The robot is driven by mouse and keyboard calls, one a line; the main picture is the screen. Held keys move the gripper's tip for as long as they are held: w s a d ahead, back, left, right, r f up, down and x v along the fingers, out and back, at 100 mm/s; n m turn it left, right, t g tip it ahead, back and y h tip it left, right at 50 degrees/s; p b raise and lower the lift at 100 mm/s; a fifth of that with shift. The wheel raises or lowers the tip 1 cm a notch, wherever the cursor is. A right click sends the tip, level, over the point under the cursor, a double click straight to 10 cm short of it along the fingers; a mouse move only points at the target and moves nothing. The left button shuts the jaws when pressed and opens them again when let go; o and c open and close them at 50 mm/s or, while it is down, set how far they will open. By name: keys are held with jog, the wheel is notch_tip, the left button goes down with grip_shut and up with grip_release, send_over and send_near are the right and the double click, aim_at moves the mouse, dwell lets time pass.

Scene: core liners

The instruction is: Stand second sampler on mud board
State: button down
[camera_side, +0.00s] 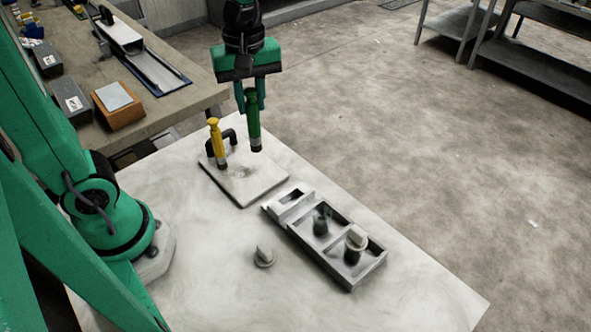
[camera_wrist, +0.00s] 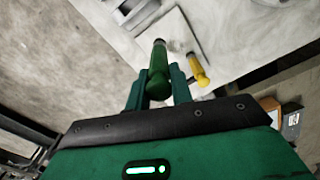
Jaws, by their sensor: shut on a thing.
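My gripper (camera_side: 251,97) is shut on a green sampler (camera_side: 254,132) with a dark lower end. It holds the sampler upright, apparently above the mud board, a flat pale grey board (camera_side: 246,190). In the wrist view the green sampler (camera_wrist: 158,66) sits between my fingers, and part of the board (camera_wrist: 172,24) shows beyond it. A yellow sampler (camera_side: 216,142) stands upright at the board's left part, beside a black arched handle (camera_side: 232,136). It also shows in the wrist view (camera_wrist: 199,72). The exact gap under the green sampler is hard to tell.
A grey compartment tray (camera_side: 350,284) holds a dark greenish piece (camera_side: 320,222) and a dark piece with a pale cap (camera_side: 355,241). A small grey knobbed piece (camera_side: 264,257) lies on the white table (camera_side: 420,290). A side bench (camera_side: 165,107) carries boxes. The table's right front is clear.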

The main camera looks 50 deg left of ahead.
jog(key=w+a+f, duration=0.3)
jog(key=a+f, duration=0.7)
jog(key=shift+w+a+f, duration=0.25)
jog(key=shift+a+f, duration=0.1)
dwell(0.4)
jog(key=shift+f, duration=0.2)
jog(key=c, duration=1.2)
grip_release()
jog(key=shift+c, duration=0.2)
jog(key=shift+r, duration=0.15)
notch_tip(320, 180, up, 12)
jog(key=shift+r, duration=0.1)
